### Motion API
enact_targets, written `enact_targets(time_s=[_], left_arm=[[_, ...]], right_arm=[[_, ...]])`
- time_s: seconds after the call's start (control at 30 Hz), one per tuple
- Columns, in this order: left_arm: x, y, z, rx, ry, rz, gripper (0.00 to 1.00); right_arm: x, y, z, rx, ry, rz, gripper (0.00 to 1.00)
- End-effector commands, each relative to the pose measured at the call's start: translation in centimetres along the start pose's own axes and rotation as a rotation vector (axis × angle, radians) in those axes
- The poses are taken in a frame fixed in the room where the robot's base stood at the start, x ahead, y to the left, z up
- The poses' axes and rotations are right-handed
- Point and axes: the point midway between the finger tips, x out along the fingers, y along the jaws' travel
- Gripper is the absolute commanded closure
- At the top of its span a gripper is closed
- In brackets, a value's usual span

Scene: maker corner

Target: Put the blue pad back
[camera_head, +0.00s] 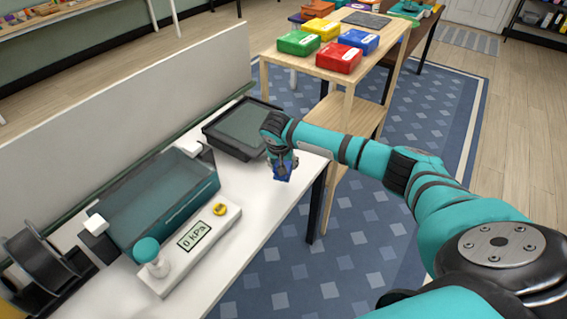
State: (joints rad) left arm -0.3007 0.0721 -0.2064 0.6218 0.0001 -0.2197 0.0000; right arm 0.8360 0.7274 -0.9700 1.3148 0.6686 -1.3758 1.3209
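The blue pad (283,173) is a small dark blue piece at the end of my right gripper (281,160), close to the right edge of the white workbench. My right gripper points down and appears shut on the pad, though its fingers are small and partly hidden by the wrist. A black tray (211,130) with a grey-green inside lies on the bench just left of the gripper. A teal open-topped box (178,222) stands further left and nearer. My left gripper is not in view.
A white gauge panel (178,262) reading "0 kPa", with a teal knob (147,250) and yellow button (220,209), lies before the box. Black spools (45,262) stand at lower left. A wooden table (395,42) behind holds several coloured boxes.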

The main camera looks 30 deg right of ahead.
Motion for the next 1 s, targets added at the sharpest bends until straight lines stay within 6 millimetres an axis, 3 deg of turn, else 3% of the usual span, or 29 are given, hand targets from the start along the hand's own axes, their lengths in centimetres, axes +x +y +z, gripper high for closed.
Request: enact_targets(time_s=[0.03,0.17,0.47,0.73,1.0], left_arm=[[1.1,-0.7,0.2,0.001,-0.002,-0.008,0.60],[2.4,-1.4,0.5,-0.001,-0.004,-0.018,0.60],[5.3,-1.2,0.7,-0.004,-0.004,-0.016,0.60],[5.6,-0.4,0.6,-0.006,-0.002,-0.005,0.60],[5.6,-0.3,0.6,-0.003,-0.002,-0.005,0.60]], right_arm=[[0.9,0.0,0.3,0.001,0.001,-0.001,0.78],[1.9,0.0,0.7,0.001,0.001,-0.001,0.78],[4.3,0.1,1.7,0.000,0.001,-0.001,0.78],[5.8,0.1,2.4,0.001,-0.001,0.000,0.78],[6.0,0.0,2.5,0.001,0.000,-0.001,0.78]])
